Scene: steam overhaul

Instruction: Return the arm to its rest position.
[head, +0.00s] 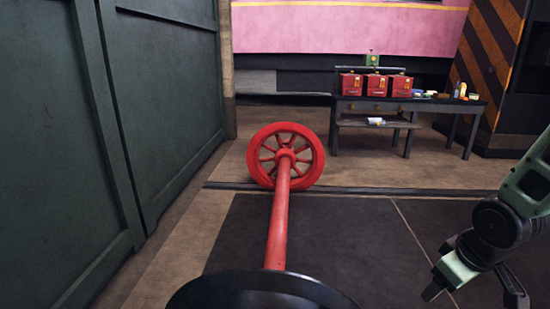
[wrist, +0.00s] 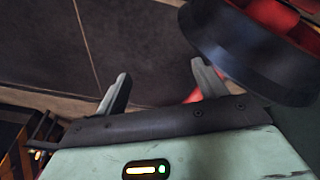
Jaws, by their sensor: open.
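My gripper (head: 474,294) is at the lower right of the head view, above the dark floor mat, with its two fingers apart and nothing between them. In the wrist view my gripper (wrist: 158,88) also shows two separate fingers with bare dark floor beyond them. The green forearm of my arm enters from the right edge of the head view. The wrist is bent so that the fingers point down.
A red wheelset (head: 279,215) lies ahead, its near dark wheel (head: 262,291) at the bottom edge; that wheel also shows close by in the wrist view (wrist: 245,60). A dark green wall (head: 165,90) stands left. A table (head: 440,103) with red boxes stands at the back right.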

